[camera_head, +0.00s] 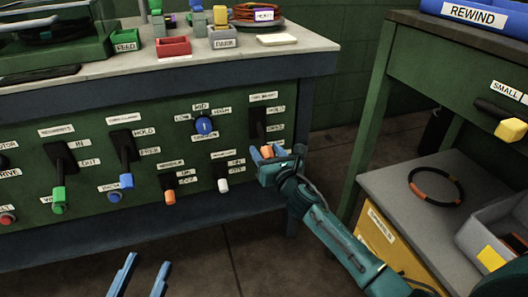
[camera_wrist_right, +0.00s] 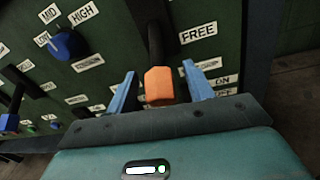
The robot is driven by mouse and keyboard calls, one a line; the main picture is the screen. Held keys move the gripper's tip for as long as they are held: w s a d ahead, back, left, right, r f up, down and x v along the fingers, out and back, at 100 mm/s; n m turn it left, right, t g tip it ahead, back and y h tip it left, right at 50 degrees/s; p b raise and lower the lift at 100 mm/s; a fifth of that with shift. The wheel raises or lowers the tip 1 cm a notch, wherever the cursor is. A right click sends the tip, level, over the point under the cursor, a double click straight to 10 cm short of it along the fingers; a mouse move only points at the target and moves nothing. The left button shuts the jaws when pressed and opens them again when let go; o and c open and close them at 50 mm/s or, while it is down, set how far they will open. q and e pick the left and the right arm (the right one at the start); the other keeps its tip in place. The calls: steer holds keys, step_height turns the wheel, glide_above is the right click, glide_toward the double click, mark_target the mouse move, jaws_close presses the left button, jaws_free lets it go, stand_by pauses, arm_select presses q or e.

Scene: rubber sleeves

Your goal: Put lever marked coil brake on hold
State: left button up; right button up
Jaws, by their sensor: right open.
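The coil brake lever has an orange knob (camera_head: 267,152) at the right end of the green panel, with a small label above it that I read as coil brake. HOLD is printed beside the top of its dark slot and FREE lower down. The lever points down, with its knob below FREE. My right gripper (camera_head: 277,160) is open at the lever. In the right wrist view the orange knob (camera_wrist_right: 159,86) sits between the two blue fingers (camera_wrist_right: 160,88), with gaps on both sides. My left gripper (camera_head: 138,272) is open and empty at the bottom left, away from the panel.
A blue rotary knob (camera_head: 204,125) and a white-tipped switch (camera_head: 222,184) are left of the lever. Levers with blue (camera_head: 127,181) and green (camera_head: 59,194) knobs are further left. A side bench (camera_head: 370,95) with a yellow-handled lever (camera_head: 510,130) stands at right.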

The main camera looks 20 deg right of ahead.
steer(key=shift+w+a, duration=0.15)
steer(key=shift+w, duration=0.95)
steer(key=shift+c, duration=0.5)
jaws_close()
